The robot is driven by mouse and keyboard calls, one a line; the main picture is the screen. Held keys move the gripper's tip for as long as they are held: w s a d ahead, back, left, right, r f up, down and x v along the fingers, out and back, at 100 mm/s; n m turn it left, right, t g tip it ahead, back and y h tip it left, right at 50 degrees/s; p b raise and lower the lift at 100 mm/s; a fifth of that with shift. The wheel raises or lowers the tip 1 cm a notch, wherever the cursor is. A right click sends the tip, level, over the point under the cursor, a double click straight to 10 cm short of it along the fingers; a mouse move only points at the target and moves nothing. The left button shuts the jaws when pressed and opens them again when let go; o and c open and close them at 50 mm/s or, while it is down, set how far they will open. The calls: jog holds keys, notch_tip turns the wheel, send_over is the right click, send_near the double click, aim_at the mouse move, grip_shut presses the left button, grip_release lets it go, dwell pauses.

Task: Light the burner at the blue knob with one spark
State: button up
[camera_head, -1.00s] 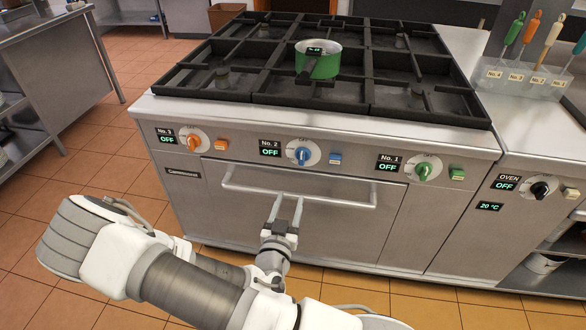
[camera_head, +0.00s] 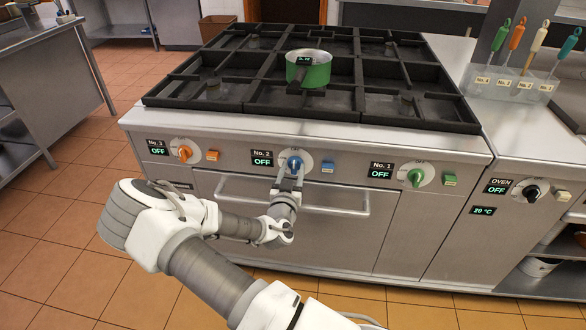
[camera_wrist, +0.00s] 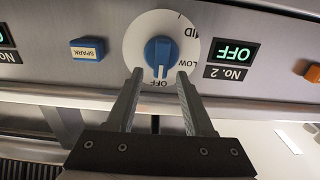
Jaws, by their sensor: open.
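The blue knob (camera_head: 295,163) sits on a white dial on the stove's front panel, beside a display reading No. 2 OFF (camera_head: 262,158). In the wrist view the blue knob (camera_wrist: 161,56) points at the OFF mark on its dial. The blue spark button (camera_head: 328,167) is to the right of the knob; in the wrist view, which is upside down, the button (camera_wrist: 88,50) is on the left and reads SPARK. My gripper (camera_head: 290,178) is open, its fingertips (camera_wrist: 158,72) on either side of the knob's lower end. I cannot tell whether they touch it.
An orange knob (camera_head: 185,152) and a green knob (camera_head: 416,178) flank the blue one, each with its own button. The oven handle (camera_head: 230,188) runs just below. A green pot (camera_head: 308,70) stands on the grates (camera_head: 215,90). Colored-handle tools (camera_head: 516,40) stand at right.

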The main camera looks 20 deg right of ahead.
jog(key=shift+w+d, duration=0.3)
jog(key=shift+w, duration=0.25)
grip_shut()
